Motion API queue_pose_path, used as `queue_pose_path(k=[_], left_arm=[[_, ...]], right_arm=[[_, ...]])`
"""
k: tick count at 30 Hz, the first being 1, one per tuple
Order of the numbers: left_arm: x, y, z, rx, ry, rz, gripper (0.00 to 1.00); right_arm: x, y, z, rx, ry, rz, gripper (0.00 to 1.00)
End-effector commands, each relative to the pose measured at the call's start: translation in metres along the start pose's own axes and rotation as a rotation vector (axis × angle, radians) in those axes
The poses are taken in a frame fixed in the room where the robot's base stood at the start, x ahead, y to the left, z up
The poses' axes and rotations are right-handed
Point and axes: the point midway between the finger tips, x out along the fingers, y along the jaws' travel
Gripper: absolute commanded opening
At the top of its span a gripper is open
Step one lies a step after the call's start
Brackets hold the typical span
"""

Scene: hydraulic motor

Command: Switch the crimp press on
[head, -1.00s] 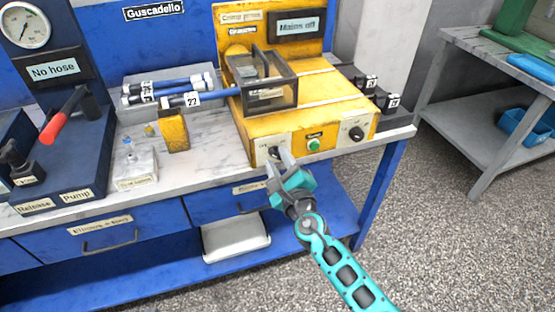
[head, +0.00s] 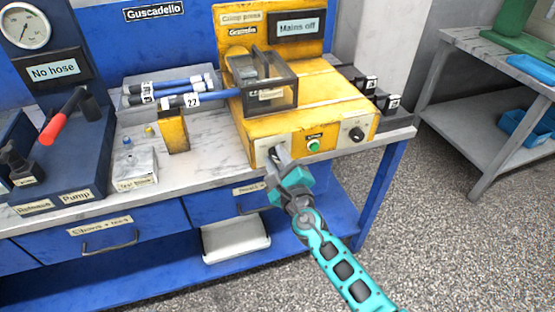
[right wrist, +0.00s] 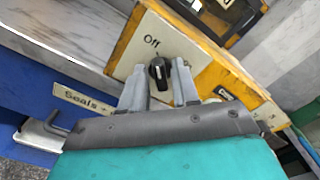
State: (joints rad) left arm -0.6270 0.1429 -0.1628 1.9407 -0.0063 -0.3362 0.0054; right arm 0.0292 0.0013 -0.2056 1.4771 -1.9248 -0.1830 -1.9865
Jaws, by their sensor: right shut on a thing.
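The yellow crimp press (head: 325,115) stands on the bench's right end, its sign (head: 297,24) reading "Mains off". My right gripper (head: 277,155) is at the left end of its front panel. In the right wrist view, the two grey fingers are shut on a black rotary switch (right wrist: 159,71). The label (right wrist: 151,41) above the switch reads "Off". In the head view the fingers hide this switch. A green button (head: 314,145) and a black dial (head: 356,134) sit farther right on the panel. My left gripper is not in view.
A blue hose (head: 208,97) tagged 27 reaches into the press's guarded opening. A yellow block (head: 174,132) and a small grey test block (head: 135,165) stand to the left. The pump unit (head: 60,145) has a red lever. Floor in front of the bench's right end is clear.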

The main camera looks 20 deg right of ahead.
Motion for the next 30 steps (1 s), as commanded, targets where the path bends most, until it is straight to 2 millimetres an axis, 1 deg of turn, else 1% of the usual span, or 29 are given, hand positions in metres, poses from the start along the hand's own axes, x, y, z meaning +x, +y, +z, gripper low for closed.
queue_pose_path(k=[5,11,30], left_arm=[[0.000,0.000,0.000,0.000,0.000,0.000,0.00],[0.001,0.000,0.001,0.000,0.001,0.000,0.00],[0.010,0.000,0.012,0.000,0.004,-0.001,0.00]], right_arm=[[0.000,0.000,0.000,0.036,0.000,0.000,0.00],[0.000,0.000,0.000,0.144,0.000,0.000,0.00],[0.000,-0.001,-0.002,0.735,-0.001,0.000,0.00]])
